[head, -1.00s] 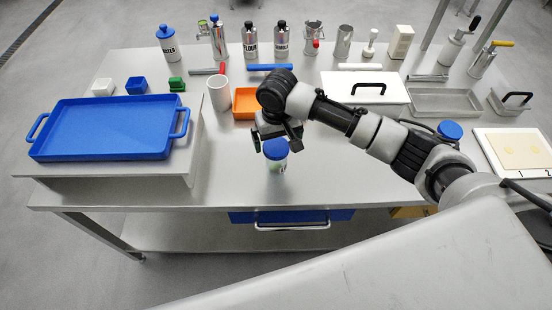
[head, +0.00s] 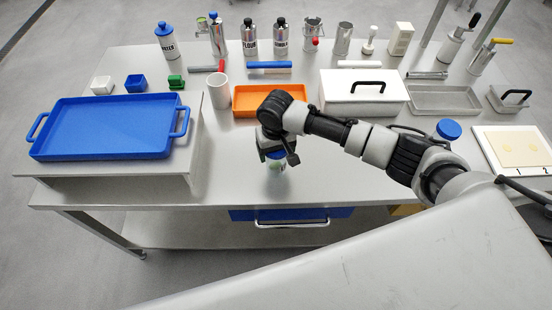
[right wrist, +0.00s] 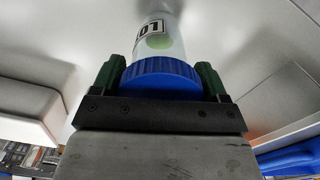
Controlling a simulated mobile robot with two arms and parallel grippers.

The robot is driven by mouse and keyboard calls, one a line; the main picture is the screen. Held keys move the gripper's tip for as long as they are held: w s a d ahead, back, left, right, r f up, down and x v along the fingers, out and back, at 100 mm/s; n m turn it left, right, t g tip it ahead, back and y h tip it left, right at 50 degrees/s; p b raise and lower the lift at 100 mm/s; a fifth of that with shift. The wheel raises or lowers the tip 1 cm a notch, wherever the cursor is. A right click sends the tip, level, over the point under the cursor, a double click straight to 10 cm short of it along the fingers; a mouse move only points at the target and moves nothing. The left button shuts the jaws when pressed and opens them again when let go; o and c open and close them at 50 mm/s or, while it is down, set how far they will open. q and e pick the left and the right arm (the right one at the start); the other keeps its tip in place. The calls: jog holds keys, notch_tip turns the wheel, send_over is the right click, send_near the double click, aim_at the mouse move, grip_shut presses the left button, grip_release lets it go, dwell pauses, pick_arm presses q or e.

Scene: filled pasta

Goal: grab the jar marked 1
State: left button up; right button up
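A clear jar with a blue lid (head: 276,154) stands upright near the table's front edge, under my right gripper (head: 274,150). In the right wrist view its ribbed blue lid (right wrist: 160,74) sits between the two green fingers of the right gripper (right wrist: 157,82), one on each side and very close. I cannot tell whether they press on it. The jar's body (right wrist: 168,40) carries a white label, partly cut off, whose marking I cannot read surely. A second blue lid (head: 449,130) shows behind my right arm; its body is mostly hidden. My left gripper is not in view.
A blue tray (head: 110,128) lies on a raised slab at the left. An orange tray (head: 270,98), a white mug (head: 218,92) and a white lidded box (head: 362,92) stand behind the jar. A white board (head: 510,150) lies at the right. The table around the jar is clear.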

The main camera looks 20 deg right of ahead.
jog(key=shift+c, duration=1.3)
jog(key=shift+r, duration=0.1)
